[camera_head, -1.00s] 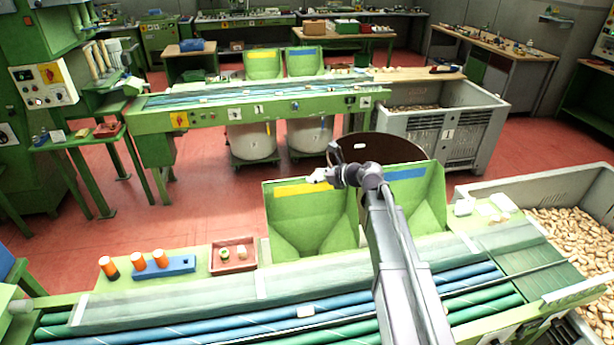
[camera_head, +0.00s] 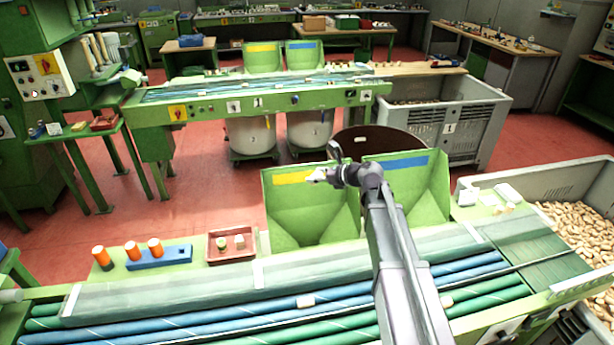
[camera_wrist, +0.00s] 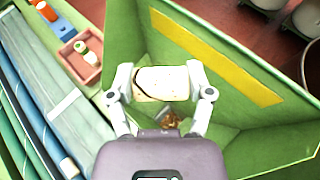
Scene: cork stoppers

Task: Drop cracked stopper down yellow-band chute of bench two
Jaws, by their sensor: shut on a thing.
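My gripper (camera_head: 318,175) is over the yellow-band chute (camera_head: 308,215) of the near bench. In the wrist view my gripper (camera_wrist: 161,84) is shut on a pale cork stopper (camera_wrist: 165,76) with a dark curved crack line along its upper left side. The stopper lies crosswise between the two fingers, above the green hopper. The yellow band (camera_wrist: 222,62) runs along the inside of the chute's wall, to the right of the stopper. Some brown bits (camera_wrist: 170,120) show in the hopper below, partly hidden by my gripper.
A blue-band chute (camera_head: 405,195) adjoins on the right. A red tray (camera_head: 232,246) with small pieces and a blue block (camera_head: 160,258) with orange-topped pegs stand left. A crate of corks (camera_head: 585,215) is at right. A similar bench (camera_head: 250,103) stands behind.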

